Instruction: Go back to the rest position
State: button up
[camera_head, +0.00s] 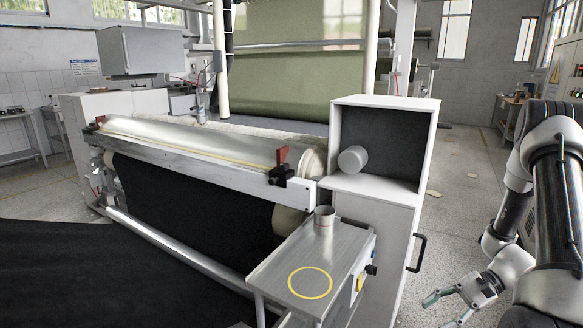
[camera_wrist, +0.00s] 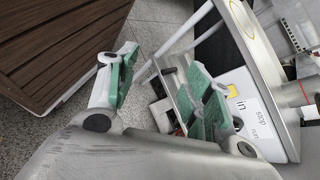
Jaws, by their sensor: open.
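My gripper (camera_head: 441,311) is at the lower right of the head view, to the right of the white cabinet and apart from it. Its green-padded fingers are spread and nothing is between them. In the wrist view my gripper (camera_wrist: 163,72) is also open and empty, with the floor and part of the machine stand beyond it. A grey metal cylinder (camera_head: 324,222) stands upright on the small metal side table (camera_head: 284,262), behind a yellow ring mark (camera_head: 310,283).
The white cabinet (camera_head: 385,235) has a black handle (camera_head: 418,252) on its right side. A long roller machine (camera_head: 200,160) with dark fabric fills the left. The wrist view shows a brown slatted surface (camera_wrist: 55,45) and a labelled button panel (camera_wrist: 255,115). Floor right of the cabinet is mostly clear.

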jog(key=s+r+n+t+h, duration=0.2)
jog(key=s+r+n+h, duration=0.2)
jog(key=r, duration=0.7)
jog(key=s+a+r+n+t+h, duration=0.1)
jog(key=s+r+n+h, duration=0.3)
jog(key=r, duration=0.8)
jog(key=s+r+n+t+h, duration=0.3)
jog(key=s+r+n+h, duration=0.1)
jog(key=r, duration=0.7)
jog(key=shift+s+a+r, duration=0.15)
jog(key=shift+a+r, duration=0.1)
jog(key=shift+r, duration=0.1)
